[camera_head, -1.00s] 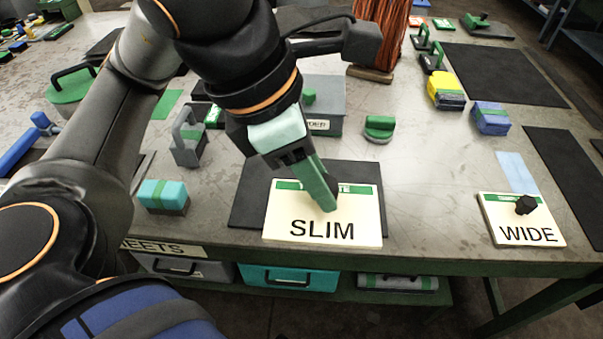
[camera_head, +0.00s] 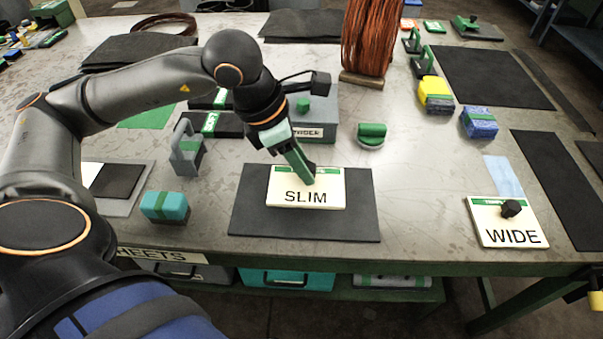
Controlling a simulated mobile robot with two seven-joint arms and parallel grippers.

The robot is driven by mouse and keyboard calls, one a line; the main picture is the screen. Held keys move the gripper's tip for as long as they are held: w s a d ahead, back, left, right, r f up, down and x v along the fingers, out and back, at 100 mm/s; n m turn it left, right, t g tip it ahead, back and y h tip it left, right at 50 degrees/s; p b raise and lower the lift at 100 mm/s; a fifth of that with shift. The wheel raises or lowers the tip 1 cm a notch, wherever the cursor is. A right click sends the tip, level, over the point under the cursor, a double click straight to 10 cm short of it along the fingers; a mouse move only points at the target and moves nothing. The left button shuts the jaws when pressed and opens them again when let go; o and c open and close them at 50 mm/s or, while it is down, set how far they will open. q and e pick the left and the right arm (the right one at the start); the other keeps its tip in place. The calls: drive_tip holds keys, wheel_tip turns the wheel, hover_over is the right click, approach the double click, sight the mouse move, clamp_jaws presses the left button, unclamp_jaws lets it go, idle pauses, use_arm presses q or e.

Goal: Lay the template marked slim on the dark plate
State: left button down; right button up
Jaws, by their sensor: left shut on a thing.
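The cream template marked SLIM (camera_head: 306,197), with a green band along its far edge, is over the middle of the dark plate (camera_head: 250,222). The plate's surface shows on all sides of it. I cannot tell whether the template touches the plate or hangs just above it. My left gripper (camera_head: 309,173) is shut on the slim template at its dark knob, mostly hidden by the green fingers. The template marked WIDE (camera_head: 512,238), with a black knob, lies at the right near the table's front edge. My right gripper is not in view.
A teal block (camera_head: 165,207) stands left of the plate, and a grey handled block (camera_head: 187,150) is behind it. A grey box (camera_head: 318,118) and a green-topped knob (camera_head: 371,135) stand behind the plate. The table between the plate and the WIDE template is clear.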

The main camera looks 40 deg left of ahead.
use_arm(q)
drive_tip(key=shift+w+a+f, duration=0.25)
drive_tip(key=shift+w+f, duration=0.1)
drive_tip(key=shift+f, duration=0.2)
drive_tip(key=f, duration=0.3)
drive_tip(key=shift+w+a+f, duration=0.2)
drive_tip(key=shift+w+f, duration=0.05)
drive_tip(key=shift+f, duration=0.1)
drive_tip(key=shift+f+b, duration=0.2)
drive_tip(key=shift+b, duration=0.3)
drive_tip(key=c, duration=0.5)
unclamp_jaws()
drive_tip(key=shift+r, duration=0.1)
